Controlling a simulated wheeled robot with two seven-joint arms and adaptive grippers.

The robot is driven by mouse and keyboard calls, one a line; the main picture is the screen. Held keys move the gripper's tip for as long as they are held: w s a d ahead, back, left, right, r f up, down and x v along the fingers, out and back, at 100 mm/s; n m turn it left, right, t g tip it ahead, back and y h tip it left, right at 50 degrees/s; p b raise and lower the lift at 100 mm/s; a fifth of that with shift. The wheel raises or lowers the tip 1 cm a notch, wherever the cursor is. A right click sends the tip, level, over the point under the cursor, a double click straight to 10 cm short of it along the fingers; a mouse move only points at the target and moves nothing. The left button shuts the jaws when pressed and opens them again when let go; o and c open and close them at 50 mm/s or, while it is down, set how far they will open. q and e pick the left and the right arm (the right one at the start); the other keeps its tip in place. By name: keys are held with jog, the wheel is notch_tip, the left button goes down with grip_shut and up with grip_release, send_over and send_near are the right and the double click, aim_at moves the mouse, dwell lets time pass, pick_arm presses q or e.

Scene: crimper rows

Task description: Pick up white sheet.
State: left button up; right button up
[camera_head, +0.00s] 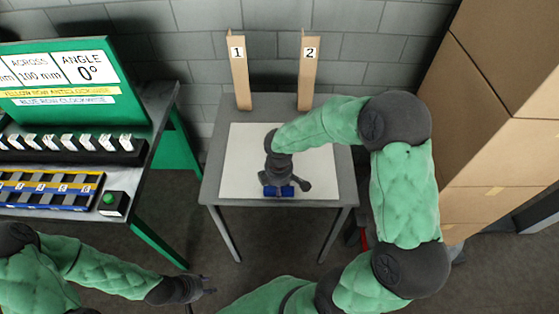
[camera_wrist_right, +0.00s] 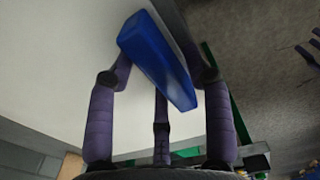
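The white sheet (camera_head: 237,165) lies flat on the small grey table (camera_head: 213,175). It also fills the left of the right wrist view (camera_wrist_right: 50,60). My right gripper (camera_head: 279,188) is over the sheet's front part, with its fingers closed around a blue block (camera_wrist_right: 158,62). In the head view the block shows as blue bits on both sides of a dark finger. I cannot tell whether the block touches the sheet. My left gripper (camera_head: 205,287) is low at the front left, away from the sheet; its fingers are too small to read.
Two upright tan holders, marked 1 (camera_head: 240,75) and 2 (camera_head: 308,75), stand at the small table's back edge. A left bench holds a green sign board (camera_head: 130,100), a blue-edged rack (camera_head: 50,206) and a green button (camera_head: 110,199). Cardboard boxes (camera_head: 475,95) stack at right.

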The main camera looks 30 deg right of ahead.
grip_shut()
jog(key=shift+r, duration=0.15)
